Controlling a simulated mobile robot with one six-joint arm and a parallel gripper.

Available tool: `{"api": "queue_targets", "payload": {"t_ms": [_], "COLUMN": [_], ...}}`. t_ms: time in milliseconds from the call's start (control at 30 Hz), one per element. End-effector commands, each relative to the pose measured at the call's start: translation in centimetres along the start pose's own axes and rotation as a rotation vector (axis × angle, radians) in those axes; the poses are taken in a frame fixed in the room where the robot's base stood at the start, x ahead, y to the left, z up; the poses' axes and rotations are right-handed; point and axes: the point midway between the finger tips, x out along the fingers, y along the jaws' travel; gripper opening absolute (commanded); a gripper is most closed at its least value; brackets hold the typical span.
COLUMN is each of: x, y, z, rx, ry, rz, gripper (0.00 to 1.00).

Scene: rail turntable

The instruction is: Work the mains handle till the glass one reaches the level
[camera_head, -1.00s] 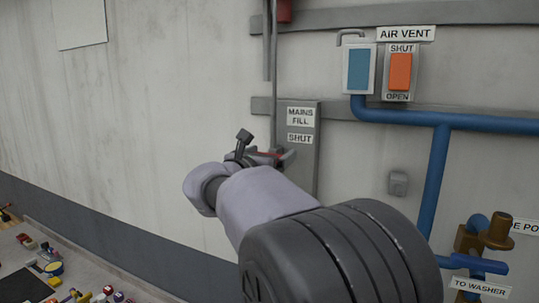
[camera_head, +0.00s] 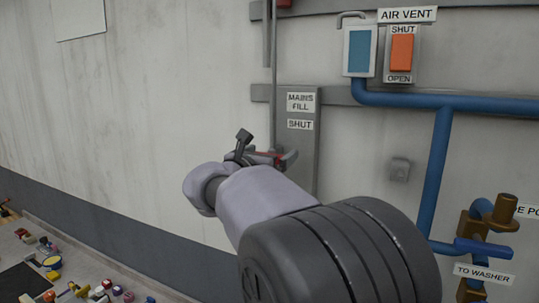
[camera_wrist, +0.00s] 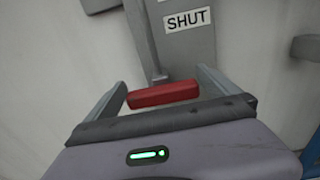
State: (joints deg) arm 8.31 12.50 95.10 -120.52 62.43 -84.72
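The plate's lower label reads SHUT (camera_head: 300,125). My gripper (camera_head: 270,157) is around the bar, one finger at each end, and the bar fills the gap in the wrist view (camera_wrist: 163,92). In the head view my arm partly hides the handle. A pale-framed window with a blue face (camera_head: 359,51), perhaps the glass, is at upper right; I see no level mark on it.
An orange AIR VENT switch (camera_head: 402,53), labelled SHUT above and OPEN below, is beside the blue window. Blue pipe (camera_head: 437,170) runs down to brass and blue valves (camera_head: 483,245) at lower right. Small toys (camera_head: 52,263) lie at lower left.

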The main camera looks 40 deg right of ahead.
Motion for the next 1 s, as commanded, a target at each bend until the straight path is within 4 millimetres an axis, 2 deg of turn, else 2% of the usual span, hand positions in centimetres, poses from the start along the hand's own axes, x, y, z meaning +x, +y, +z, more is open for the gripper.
{"api": "queue_targets", "payload": {"t_ms": [133,267,700,833,1000], "x": [-0.8,-3.2,-14.7,-16.7,-17.5], "y": [0.0,0.0,0.1,0.1,0.0], "z": [0.0,-0.2,-0.2,0.0,0.0], "rx": [0.001,0.002,0.001,0.000,0.000], "ry": [-0.001,-0.001,0.000,-0.001,0.000], "rz": [0.001,0.003,0.004,0.003,0.001], "gripper": [1.00,1.00,1.00,1.00,1.00]}}
